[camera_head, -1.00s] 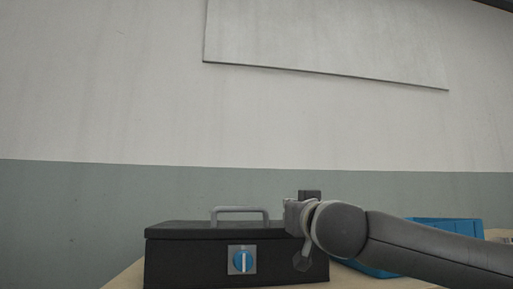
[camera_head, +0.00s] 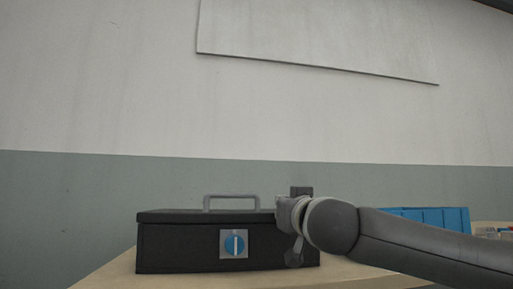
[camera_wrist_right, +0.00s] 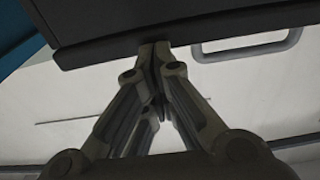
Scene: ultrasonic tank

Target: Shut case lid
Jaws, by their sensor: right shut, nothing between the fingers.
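A black case (camera_head: 180,247) with a blue and white front latch (camera_head: 234,243) stands on the wooden table. Its lid (camera_head: 170,215) looks down flat on the body, with a grey handle (camera_head: 231,196) on top. My right gripper (camera_head: 285,215) is at the case's right end, and the wrist hides that part of the lid. In the right wrist view, my right gripper (camera_wrist_right: 153,50) is shut and empty, its fingertips at the edge of the dark lid (camera_wrist_right: 180,28); the handle (camera_wrist_right: 250,46) shows beside it. My left gripper is not in view.
A blue bin (camera_head: 430,217) stands behind my right arm, with small items (camera_head: 492,230) further right. The table (camera_head: 100,272) is bare to the left and in front of the case. A wall with a pale panel (camera_head: 320,40) is behind.

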